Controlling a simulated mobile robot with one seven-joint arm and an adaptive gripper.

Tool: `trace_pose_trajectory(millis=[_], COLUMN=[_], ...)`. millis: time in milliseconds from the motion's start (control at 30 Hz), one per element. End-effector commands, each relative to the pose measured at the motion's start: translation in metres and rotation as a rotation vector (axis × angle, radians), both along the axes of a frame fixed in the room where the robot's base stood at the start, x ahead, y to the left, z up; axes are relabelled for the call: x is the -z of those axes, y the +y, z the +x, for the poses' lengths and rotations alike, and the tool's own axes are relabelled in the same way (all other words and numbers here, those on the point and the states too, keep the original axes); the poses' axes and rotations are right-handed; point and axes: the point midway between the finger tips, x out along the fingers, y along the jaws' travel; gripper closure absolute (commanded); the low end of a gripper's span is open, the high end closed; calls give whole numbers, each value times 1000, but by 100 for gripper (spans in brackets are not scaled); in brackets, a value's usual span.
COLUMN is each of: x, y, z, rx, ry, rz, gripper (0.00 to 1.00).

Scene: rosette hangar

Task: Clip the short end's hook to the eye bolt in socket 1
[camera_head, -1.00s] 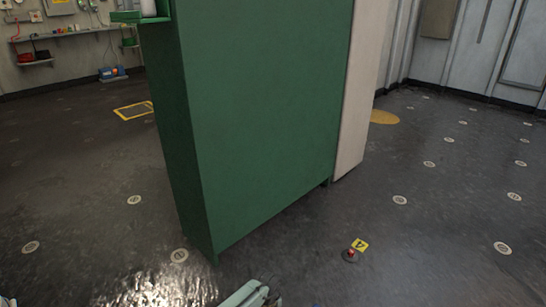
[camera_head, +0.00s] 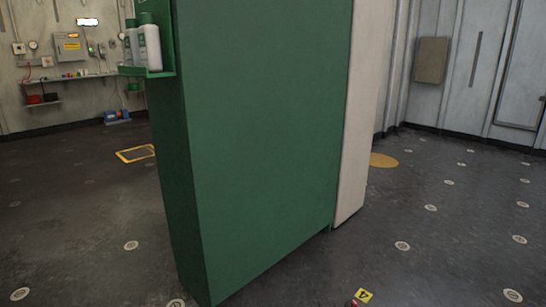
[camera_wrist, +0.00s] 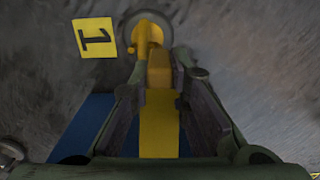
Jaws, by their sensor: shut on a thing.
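In the wrist view my gripper (camera_wrist: 159,93) is shut on the hook (camera_wrist: 159,70), a dull orange-yellow piece between the fingers. A yellow strap (camera_wrist: 159,130) runs back from it beneath the gripper. The hook's far end lies over or against a round grey socket plate (camera_wrist: 155,34), beside a yellow tag marked 1 (camera_wrist: 95,37). A brighter yellow piece (camera_wrist: 142,45) shows at the plate. I cannot tell whether it is part of the hook or the eye bolt, nor whether the two are joined. My gripper is not in the head view.
A tall green cabinet (camera_head: 260,130) with a pale side panel (camera_head: 355,120) fills the middle of the head view. White bottles (camera_head: 150,48) stand on its side shelf. Blue material (camera_wrist: 90,125) lies under my gripper.

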Motion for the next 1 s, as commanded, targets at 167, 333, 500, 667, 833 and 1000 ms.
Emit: trace_pose_trajectory(millis=[167,333,500,667,833,1000], x=[-8,-13,-18,-22,-24,-24], y=[0,0,0,0,0,0], z=[0,0,0,0,0,0], rx=[0,0,0,0,0,0], ry=[0,0,1,1,1,0], rz=[0,0,-1,-1,-1,0], gripper=[100,100,100,100,100,100])
